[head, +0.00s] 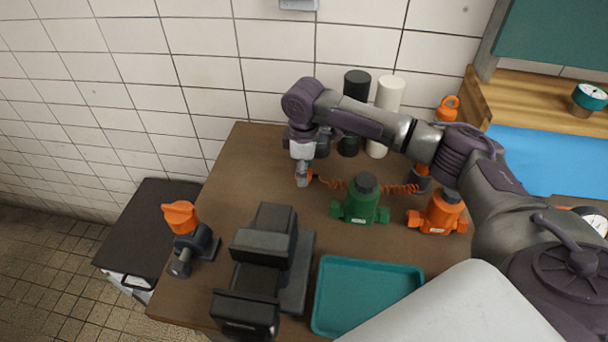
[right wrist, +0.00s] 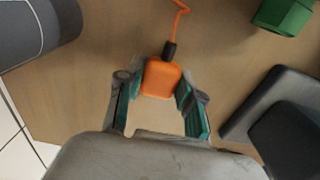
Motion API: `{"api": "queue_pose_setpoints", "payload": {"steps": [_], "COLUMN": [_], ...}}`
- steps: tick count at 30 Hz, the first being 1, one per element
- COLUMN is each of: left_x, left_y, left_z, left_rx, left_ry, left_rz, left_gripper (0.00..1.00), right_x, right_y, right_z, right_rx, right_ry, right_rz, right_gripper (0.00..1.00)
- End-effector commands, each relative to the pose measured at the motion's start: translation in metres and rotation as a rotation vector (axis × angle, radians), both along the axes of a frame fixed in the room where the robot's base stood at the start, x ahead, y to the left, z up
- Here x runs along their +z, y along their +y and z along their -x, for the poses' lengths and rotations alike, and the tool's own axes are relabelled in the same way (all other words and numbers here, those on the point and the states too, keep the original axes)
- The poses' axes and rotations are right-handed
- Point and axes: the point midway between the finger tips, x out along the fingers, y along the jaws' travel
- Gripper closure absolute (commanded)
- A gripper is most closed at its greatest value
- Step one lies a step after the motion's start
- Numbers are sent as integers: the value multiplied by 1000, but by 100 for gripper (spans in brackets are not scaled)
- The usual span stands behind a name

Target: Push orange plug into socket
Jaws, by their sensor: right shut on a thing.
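The orange plug (right wrist: 161,79) is a small rounded orange block with a black cord end, held between the teal-padded fingers of my right gripper (right wrist: 160,100) in the right wrist view. In the head view the right gripper (head: 303,178) points down over the left back part of the brown table, and only a bit of the plug (head: 309,174) shows beside it. A coiled orange cord (head: 400,188) runs right from it, behind the green pump-like body (head: 362,204). I cannot make out a socket for certain. My left gripper is not in view.
A dark vise (head: 262,262) and an orange-handled valve (head: 181,217) stand at the table's left front. A teal tray (head: 325,322) lies at the front. An orange body (head: 439,214) and black (head: 357,84) and white (head: 391,92) cylinders stand right of the gripper. The table left of the gripper is clear.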

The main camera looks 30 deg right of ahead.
Motion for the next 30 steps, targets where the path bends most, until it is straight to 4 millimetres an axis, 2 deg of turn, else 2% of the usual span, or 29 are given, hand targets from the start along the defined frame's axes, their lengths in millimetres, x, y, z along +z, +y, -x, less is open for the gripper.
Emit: {"api": "queue_pose_setpoints", "payload": {"steps": [5, 18, 24, 30], "left_x": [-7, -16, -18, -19], "left_y": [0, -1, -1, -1], "left_z": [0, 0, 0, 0], "left_rx": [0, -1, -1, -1], "left_ry": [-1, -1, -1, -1], "left_rz": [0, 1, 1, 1], "left_gripper": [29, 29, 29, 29], "right_x": [27, 79, 93, 98], "right_y": [0, 76, 96, 102], "right_z": [-1, 40, 51, 55], "right_rx": [0, 5, 3, 1], "right_ry": [-5, -3, -2, -1], "right_rz": [-1, -2, -2, -1], "right_gripper": [94, 94, 94, 94]}}
